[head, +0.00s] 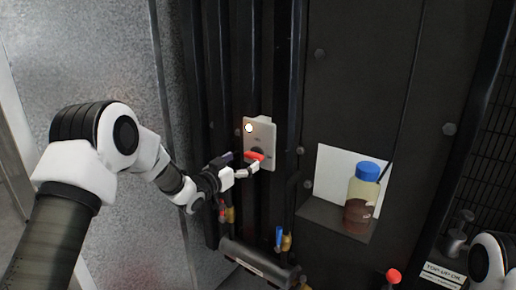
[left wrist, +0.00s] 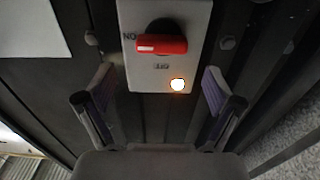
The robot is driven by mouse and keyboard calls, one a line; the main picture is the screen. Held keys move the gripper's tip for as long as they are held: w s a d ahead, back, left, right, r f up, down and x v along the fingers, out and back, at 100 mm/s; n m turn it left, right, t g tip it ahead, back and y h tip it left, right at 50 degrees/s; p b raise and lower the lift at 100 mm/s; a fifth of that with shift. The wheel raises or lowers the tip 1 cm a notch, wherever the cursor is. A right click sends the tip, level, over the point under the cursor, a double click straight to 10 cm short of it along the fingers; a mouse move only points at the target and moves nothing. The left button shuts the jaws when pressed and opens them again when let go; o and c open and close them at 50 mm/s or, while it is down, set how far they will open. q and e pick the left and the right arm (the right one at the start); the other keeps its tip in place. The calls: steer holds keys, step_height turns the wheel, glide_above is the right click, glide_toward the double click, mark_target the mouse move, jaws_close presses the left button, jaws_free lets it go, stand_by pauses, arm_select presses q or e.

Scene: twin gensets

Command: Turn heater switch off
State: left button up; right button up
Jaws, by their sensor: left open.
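The heater switch is a pale plate (head: 262,132) on the dark panel, with a red handle (head: 254,155) on a black round base and a lit lamp (head: 249,128). In the left wrist view, the red handle (left wrist: 162,44) lies about level beside lettering that shows upside down, and the lamp (left wrist: 177,85) glows. My left gripper (head: 243,164) is at the lower part of the plate, close to the handle. In the left wrist view, its fingers (left wrist: 158,85) are wide apart with nothing between them; the handle shows beyond the fingertips. I cannot tell whether anything touches. My right gripper is out of view.
Dark vertical pipes (head: 292,60) run beside the plate. A blue-capped bottle (head: 360,195) stands on a ledge to the right. Below are a dark cylinder (head: 255,262) and a red knob (head: 393,275). A grey metal wall (head: 105,55) is at the left.

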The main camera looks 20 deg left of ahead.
mark_target(251, 157)
arm_select(q)
steer(key=p+x, duration=0.1)
steer(key=x, duration=0.4)
steer(key=shift+w+f+p, duration=0.2)
steer(key=shift+w+p, duration=0.15)
steer(key=shift+w+d, duration=0.1)
steer(key=shift+w, duration=0.2)
steer(key=shift+s, duration=0.1)
steer(key=c, duration=1.2)
steer(key=shift+o, duration=0.2)
